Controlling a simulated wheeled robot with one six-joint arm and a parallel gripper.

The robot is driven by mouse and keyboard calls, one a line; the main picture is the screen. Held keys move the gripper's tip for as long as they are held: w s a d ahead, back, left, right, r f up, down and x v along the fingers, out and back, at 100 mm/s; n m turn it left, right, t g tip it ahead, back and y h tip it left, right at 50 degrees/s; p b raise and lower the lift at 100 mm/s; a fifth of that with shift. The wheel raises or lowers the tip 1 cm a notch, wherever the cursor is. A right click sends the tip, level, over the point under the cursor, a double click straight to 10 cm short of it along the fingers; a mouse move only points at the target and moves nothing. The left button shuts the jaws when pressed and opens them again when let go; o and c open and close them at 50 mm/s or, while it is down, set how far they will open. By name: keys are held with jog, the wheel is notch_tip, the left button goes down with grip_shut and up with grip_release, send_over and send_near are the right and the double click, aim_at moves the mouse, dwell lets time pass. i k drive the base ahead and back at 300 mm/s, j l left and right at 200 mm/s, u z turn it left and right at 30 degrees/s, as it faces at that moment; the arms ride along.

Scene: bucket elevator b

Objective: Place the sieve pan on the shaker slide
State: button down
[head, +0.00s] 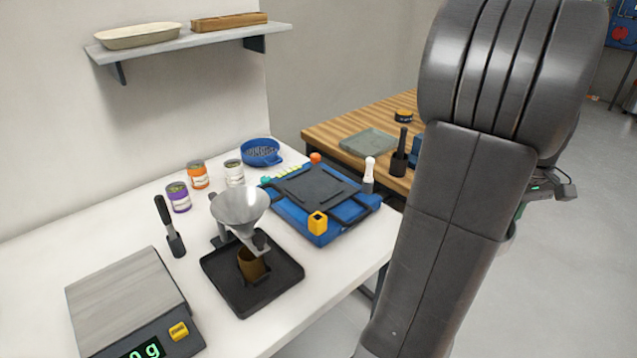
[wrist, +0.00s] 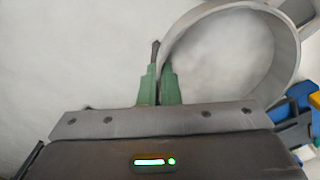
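The sieve pan (wrist: 283,30) looks like a round grey ring with a pale inside in the wrist view. My gripper (wrist: 163,72) has green fingers on either side of the pan's near left wall, shut on it. In the head view my arm hides most of the gripper; only a sliver of a grey round edge (head: 508,240), probably the pan, shows beside the arm. The shaker (head: 320,190) is a blue unit on the white table, with a dark flat slide plate on top and a yellow block at its front. The plate is empty.
A funnel (head: 240,208) stands over a black tray (head: 292,282). A scale (head: 125,300) is at front left. Several cans (head: 198,175), a blue round bowl (head: 262,152) and a white-topped bottle (head: 368,175) stand around the shaker. A wooden bench (head: 335,128) is behind.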

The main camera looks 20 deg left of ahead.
aim_at(309, 188)
jog(key=i+l+u, duration=0.1)
jog(key=u, duration=0.4)
jog(key=i+l+u, duration=0.1)
jog(key=u, duration=0.35)
jog(key=i+l+u, duration=0.1)
jog(key=l+u, duration=0.15)
jog(key=u, duration=0.25)
jog(key=l+u, duration=0.35)
jog(key=i+l+u, duration=0.1)
jog(key=u, duration=0.25)
jog(key=l+u, duration=0.35)
